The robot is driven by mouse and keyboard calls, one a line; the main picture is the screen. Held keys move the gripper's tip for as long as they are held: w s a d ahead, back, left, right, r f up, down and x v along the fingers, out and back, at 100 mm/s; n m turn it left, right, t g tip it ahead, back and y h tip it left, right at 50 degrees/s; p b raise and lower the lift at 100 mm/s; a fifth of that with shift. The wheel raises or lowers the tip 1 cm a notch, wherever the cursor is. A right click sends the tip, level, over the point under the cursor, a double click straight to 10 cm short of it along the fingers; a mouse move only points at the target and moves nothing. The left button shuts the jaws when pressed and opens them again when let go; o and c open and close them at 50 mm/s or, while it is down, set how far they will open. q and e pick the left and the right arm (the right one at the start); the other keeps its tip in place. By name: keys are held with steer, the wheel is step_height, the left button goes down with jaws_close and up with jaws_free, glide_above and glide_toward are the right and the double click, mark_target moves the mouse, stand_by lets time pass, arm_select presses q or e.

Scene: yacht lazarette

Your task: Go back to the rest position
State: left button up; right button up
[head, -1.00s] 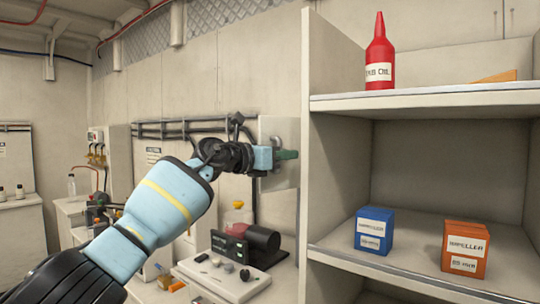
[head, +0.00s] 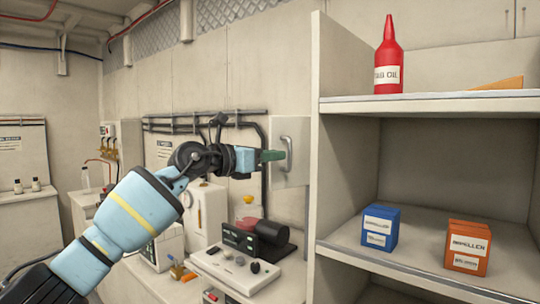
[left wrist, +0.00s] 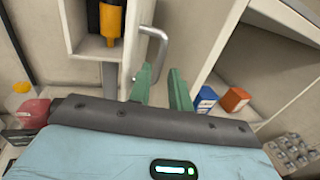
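My left gripper (head: 272,156) has green fingers and sits just left of a metal handle (head: 289,152) on a pale door panel (head: 291,178). In the left wrist view, my left gripper (left wrist: 163,86) has its two fingers apart with nothing held between them. The curved handle (left wrist: 161,48) shows past the fingertips there, apart from them. My right gripper is in neither view.
A shelf unit (head: 347,180) on the right holds a red bottle (head: 388,62), a blue box (head: 380,227) and an orange box (head: 467,246). A bench with instruments (head: 235,268) lies below my left arm. An open compartment holds an orange bottle (left wrist: 111,22).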

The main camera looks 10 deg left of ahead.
arm_select(q)
steer(key=s+d+f+n+t+h, duration=0.15)
steer(key=f+n, duration=0.35)
steer(key=f, duration=0.5)
steer(key=s+d+f+n, duration=0.2)
steer(key=s+f+n, duration=0.15)
steer(key=f, duration=0.65)
steer(key=s+d+f+n+h, duration=0.15)
steer(key=f+n, duration=0.35)
steer(key=f, duration=0.5)
steer(key=s+a+f+n+t+y, duration=0.3)
steer(key=s+f+n+y, duration=0.3)
steer(key=f+n, duration=0.65)
steer(key=s+a+f+n+g+y, duration=0.35)
steer(key=s+f+n, duration=0.35)
steer(key=s+f, duration=0.6)
steer(key=s+a+f+n+g+y, duration=0.2)
steer(key=s+a+f+n+y, duration=0.3)
steer(key=s+f, duration=0.8)
steer(key=s+a+n+g, duration=0.1)
steer(key=s+n, duration=0.1)
steer(key=s, duration=0.5)
steer(key=s+a+f+n+g, duration=0.1)
steer(key=s+n+g, duration=0.1)
steer(key=s, duration=0.5)
steer(key=shift+s+a+f+n+h, duration=0.2)
steer(key=shift+a+f+n+h, duration=0.05)
steer(key=shift+n+h, duration=0.15)
